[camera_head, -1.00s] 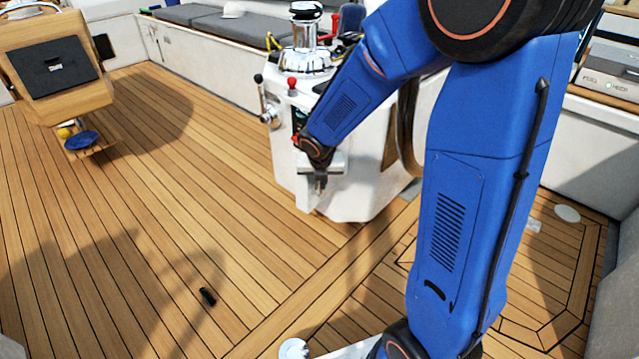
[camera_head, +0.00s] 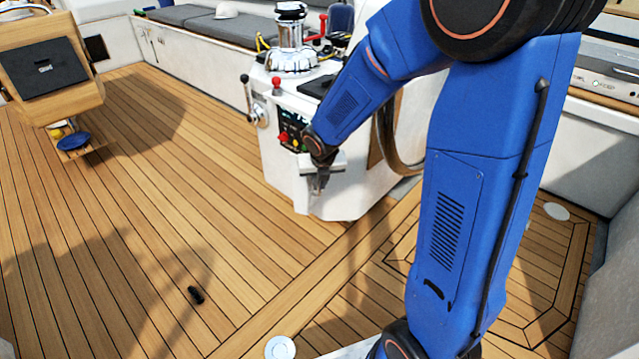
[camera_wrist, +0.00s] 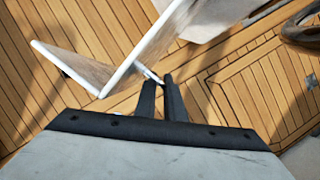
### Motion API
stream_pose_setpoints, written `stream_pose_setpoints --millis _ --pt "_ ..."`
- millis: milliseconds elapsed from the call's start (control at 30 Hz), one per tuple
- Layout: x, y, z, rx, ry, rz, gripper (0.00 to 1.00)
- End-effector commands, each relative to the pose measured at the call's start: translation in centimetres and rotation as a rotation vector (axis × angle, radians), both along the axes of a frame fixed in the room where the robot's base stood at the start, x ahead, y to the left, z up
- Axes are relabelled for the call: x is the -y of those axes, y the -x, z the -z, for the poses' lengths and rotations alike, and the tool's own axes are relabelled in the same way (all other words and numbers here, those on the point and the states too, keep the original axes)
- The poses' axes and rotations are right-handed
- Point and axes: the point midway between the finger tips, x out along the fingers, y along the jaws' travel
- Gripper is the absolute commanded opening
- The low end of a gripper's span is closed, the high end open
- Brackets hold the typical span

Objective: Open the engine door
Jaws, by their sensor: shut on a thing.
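The white pedestal (camera_head: 285,178) stands in the middle of the head view, with my gripper (camera_head: 319,184) low against its front. The wrist view shows a white-edged panel, which I take to be the engine door (camera_wrist: 125,75), standing out at an angle beside a white body. A small metal handle (camera_wrist: 149,74) sticks out from its edge. My gripper's fingers (camera_wrist: 161,80) are close together on this handle. In the head view the arm and gripper hide most of the door, so how far it stands open cannot be told there.
A small black object (camera_head: 195,295) lies on the teak deck. A wooden seat-like box with a black panel (camera_head: 45,68) stands at the left. A curved dark rim (camera_head: 388,135) is right of the pedestal.

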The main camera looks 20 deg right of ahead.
Motion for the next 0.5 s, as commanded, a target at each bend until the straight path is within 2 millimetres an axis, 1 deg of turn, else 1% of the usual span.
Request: stream_pose_setpoints --millis 33,133,167,200,500 --pt "0.04 -0.83 -0.54 0.018 -0.004 0.001 0.0" --pt "0.03 -0.83 -0.53 0.018 -0.004 0.001 0.0" --pt "0.03 -0.83 -0.53 0.018 -0.004 0.001 0.12" --pt "0.03 -0.83 -0.53 0.018 -0.004 0.001 0.15" --pt "-0.06 -0.76 -0.75 0.019 -0.005 0.001 0.15"
